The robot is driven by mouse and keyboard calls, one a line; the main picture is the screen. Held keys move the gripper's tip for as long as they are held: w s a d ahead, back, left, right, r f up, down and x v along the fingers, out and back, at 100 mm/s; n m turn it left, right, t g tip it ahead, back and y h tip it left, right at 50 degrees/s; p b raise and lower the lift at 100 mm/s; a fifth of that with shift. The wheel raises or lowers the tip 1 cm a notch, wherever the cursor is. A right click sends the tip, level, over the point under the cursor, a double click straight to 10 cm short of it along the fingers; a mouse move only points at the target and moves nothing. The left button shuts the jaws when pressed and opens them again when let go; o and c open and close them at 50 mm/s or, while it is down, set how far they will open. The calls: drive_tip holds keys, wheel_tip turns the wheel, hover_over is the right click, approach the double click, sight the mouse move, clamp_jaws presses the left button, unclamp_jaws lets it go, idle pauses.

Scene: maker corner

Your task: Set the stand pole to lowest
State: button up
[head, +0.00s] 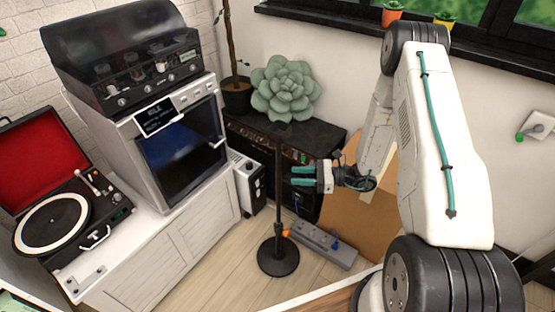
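The stand is a thin black pole (279,195) standing upright on a round black base (278,257) on the wood floor. A small orange piece (286,233) shows low on the pole, just above the base; I cannot tell if it belongs to the stand. The pole's top reaches up in front of the black amplifier. My gripper (292,176) is to the right of the pole, around its middle height. Its two teal fingers point left toward the pole with a gap between them. It looks open and empty, apart from the pole.
The black amplifier (240,130) with a green succulent (285,88) stands behind. A grey power strip (322,246) lies right of the base, before a cardboard box (350,225). A white cabinet (165,260) with oven and turntable is left. Floor left of the base is clear.

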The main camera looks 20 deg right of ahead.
sight(279, 161)
drive_tip(key=w+a+t, duration=0.1)
drive_tip(key=w, duration=0.1)
drive_tip(key=w+a+r+m, duration=0.1)
drive_tip(key=w+a, duration=0.1)
drive_tip(key=w, duration=0.1)
drive_tip(key=w+a+t, duration=0.1)
drive_tip(key=w+a, duration=0.1)
drive_tip(key=w, duration=0.1)
drive_tip(key=shift+r+t+h, duration=0.15)
drive_tip(key=shift+t+h, duration=0.15)
clamp_jaws()
